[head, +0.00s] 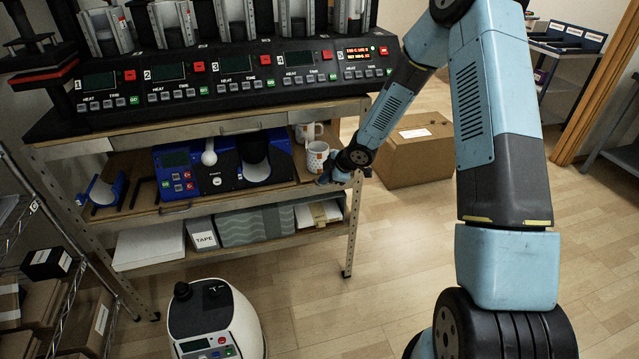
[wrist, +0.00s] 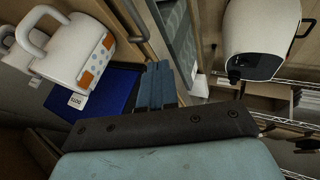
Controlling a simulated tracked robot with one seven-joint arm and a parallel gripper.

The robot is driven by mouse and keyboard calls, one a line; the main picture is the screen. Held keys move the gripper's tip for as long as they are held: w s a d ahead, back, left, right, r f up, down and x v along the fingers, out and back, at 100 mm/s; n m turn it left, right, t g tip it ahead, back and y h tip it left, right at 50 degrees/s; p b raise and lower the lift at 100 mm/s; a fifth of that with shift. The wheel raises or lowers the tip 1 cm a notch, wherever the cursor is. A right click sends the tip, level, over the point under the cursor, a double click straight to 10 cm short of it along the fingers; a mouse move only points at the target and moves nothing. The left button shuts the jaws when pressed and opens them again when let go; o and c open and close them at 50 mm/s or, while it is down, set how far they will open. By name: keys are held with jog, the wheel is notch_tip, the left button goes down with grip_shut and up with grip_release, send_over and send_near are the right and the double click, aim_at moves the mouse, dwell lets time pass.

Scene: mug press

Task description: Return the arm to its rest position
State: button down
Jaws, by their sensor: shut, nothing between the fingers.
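My arm reaches in from the right in the head view, and my gripper (head: 332,176) is by the right end of the middle shelf (head: 135,205). In the wrist view my gripper's dark blue fingers (wrist: 157,86) are together with nothing between them. A white mug with orange and blue marks (head: 316,154) stands on that shelf beside my gripper. A second white mug (head: 307,132) is behind it. Both also show at the upper left of the wrist view, the marked one (wrist: 80,55) nearer. I cannot tell the exact gap between my gripper and the marked mug.
Several mug presses line the bench top above the control panel (head: 225,80); its fifth display (head: 361,53) glows red. A blue press (head: 183,170) stands on the shelf. A white wheeled machine (head: 215,318) and a cardboard box (head: 413,160) are on the floor. Open floor lies between.

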jog(key=shift+v, duration=2.1)
jog(key=s+d+r+m+t+h, duration=0.1)
jog(key=s+d+r+m+h, duration=0.15)
jog(key=d+r, duration=0.4)
jog(key=s+d+r+m+h, duration=0.2)
jog(key=s+d+r+m, duration=0.15)
jog(key=r, duration=0.65)
jog(key=s+d+r+m+t+h, duration=0.1)
jog(key=s+d+r+m+h, duration=0.2)
jog(key=d+r, duration=0.35)
jog(key=s+r+m+y, duration=0.1)
jog(key=s+r+m, duration=0.4)
jog(key=s, duration=0.8)
jog(key=s+r+m+g, duration=0.1)
jog(key=s+r+m, duration=0.4)
jog(key=s, duration=0.9)
notch_tip(320, 180, up, 3)
jog(key=shift+s+d+f+y, duration=0.15)
jog(key=shift+s+y, duration=0.1)
jog(key=shift+y, duration=0.1)
